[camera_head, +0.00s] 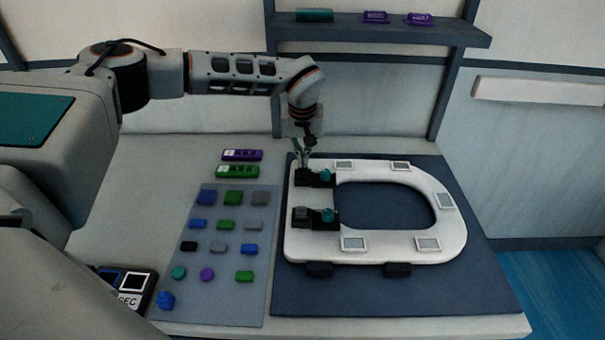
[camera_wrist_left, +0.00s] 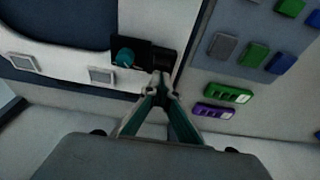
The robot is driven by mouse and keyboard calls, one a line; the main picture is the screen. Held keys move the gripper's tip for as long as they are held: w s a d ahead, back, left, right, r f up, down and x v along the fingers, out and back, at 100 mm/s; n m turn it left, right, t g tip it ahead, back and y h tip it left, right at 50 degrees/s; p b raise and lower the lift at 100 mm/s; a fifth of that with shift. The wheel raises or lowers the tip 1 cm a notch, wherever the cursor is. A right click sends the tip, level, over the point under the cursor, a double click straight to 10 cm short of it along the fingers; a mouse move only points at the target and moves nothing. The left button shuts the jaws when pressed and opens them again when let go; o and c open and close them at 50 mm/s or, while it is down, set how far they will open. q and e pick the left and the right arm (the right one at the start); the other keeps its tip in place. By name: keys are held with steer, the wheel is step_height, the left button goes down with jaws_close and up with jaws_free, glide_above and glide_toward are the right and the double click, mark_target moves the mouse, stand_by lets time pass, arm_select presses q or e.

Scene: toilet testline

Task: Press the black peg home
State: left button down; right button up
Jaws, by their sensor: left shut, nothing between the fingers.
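A white toilet seat (camera_head: 455,212) lies on a dark blue mat (camera_head: 400,295), with two black hinge blocks at its left end. The far hinge block (camera_head: 303,177) has a teal knob (camera_head: 325,175) beside it. In the left wrist view this block (camera_wrist_left: 162,59) and its teal knob (camera_wrist_left: 125,57) also show. I cannot make out the black peg separately from the black block. My left gripper (camera_head: 301,162) points down at the far block. Its fingers are shut and empty, with the tips (camera_wrist_left: 161,80) at the block's edge; I cannot tell whether they touch. My right gripper is out of view.
The near hinge block (camera_head: 300,216) has its own teal knob (camera_head: 328,215). A grey-blue tray (camera_head: 215,300) with several coloured pieces lies to the left. Purple (camera_head: 242,155) and green (camera_head: 237,172) bars lie behind it. A shelf (camera_head: 380,32) hangs on the back wall.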

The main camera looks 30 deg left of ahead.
arm_select(q)
steer(key=shift+f, duration=0.55)
steer(key=shift+r, duration=0.1)
stand_by(0.4)
steer(key=shift+r+p, duration=0.5)
step_height(320, 180, up, 5)
steer(key=p, duration=0.4)
steer(key=shift+f, duration=0.2)
steer(key=shift+r, duration=1.2)
